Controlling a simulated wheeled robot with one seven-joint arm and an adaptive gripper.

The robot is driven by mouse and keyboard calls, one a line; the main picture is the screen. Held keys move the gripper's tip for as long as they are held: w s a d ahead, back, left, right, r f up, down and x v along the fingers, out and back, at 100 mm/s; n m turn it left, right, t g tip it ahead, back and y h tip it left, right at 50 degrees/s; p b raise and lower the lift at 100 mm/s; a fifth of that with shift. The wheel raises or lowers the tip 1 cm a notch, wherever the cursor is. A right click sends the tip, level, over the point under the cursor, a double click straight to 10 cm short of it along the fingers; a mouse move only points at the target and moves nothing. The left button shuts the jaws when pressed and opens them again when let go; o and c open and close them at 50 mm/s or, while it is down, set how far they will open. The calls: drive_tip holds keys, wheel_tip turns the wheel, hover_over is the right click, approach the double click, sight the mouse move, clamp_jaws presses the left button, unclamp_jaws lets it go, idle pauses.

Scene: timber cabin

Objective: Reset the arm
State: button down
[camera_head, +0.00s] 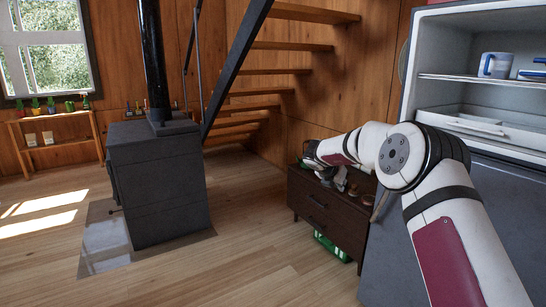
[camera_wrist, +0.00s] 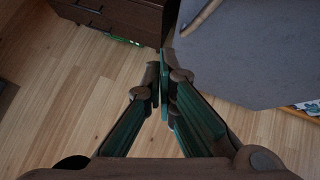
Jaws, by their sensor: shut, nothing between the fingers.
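My arm, white with dark red panels, reaches from the lower right of the head view toward the dark brown drawer cabinet (camera_head: 328,215). In the wrist view my gripper (camera_wrist: 160,80) points down at the wooden floor (camera_wrist: 70,100). Its two dark fingers with green pads meet at the tips, and it is shut and empty.
The grey open fridge (camera_head: 470,130) stands at right, with mugs (camera_head: 494,65) on a shelf. A green crate (camera_head: 332,247) is under the cabinet. A black stove (camera_head: 157,180) and a staircase (camera_head: 280,75) stand left of the arm. The floor between is clear.

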drive_tip(key=a+r+n+t+y, duration=0.1)
drive_tip(key=a+r+n+t, duration=0.2)
drive_tip(key=r+n, duration=0.35)
drive_tip(key=a+r+n+t+y, duration=0.2)
drive_tip(key=a+r+n+t, duration=0.1)
drive_tip(key=r, duration=0.7)
drive_tip(key=s+a+r+n+y, duration=0.6)
drive_tip(key=s+a+r+n, duration=0.35)
drive_tip(key=s+n, duration=0.3)
drive_tip(key=s+f+n+g+y, duration=0.1)
drive_tip(key=s+f+n+g, duration=0.15)
drive_tip(key=s+n, duration=0.65)
drive_tip(key=s+f+n+g, duration=0.1)
drive_tip(key=s+n+g, duration=0.25)
drive_tip(key=s, duration=1.05)
drive_tip(key=s+d+f+n+g+h, duration=0.1)
drive_tip(key=s+d+f+n+g, duration=0.2)
drive_tip(key=s, duration=0.8)
drive_tip(key=s+d+f+n+g+h, duration=0.1)
drive_tip(key=s+d+f+n+h, duration=0.15)
drive_tip(key=s+d+f, duration=0.55)
drive_tip(key=s+d+f+n+g+h, duration=0.1)
drive_tip(key=s+f+n+g, duration=0.15)
drive_tip(key=s, duration=1.05)
wheel_tip(320, 180, up, 21)
drive_tip(key=t+p, duration=0.3)
drive_tip(key=p, duration=1.5)
drive_tip(key=shift+s+a+n, duration=0.2)
drive_tip(key=shift+n, duration=0.25)
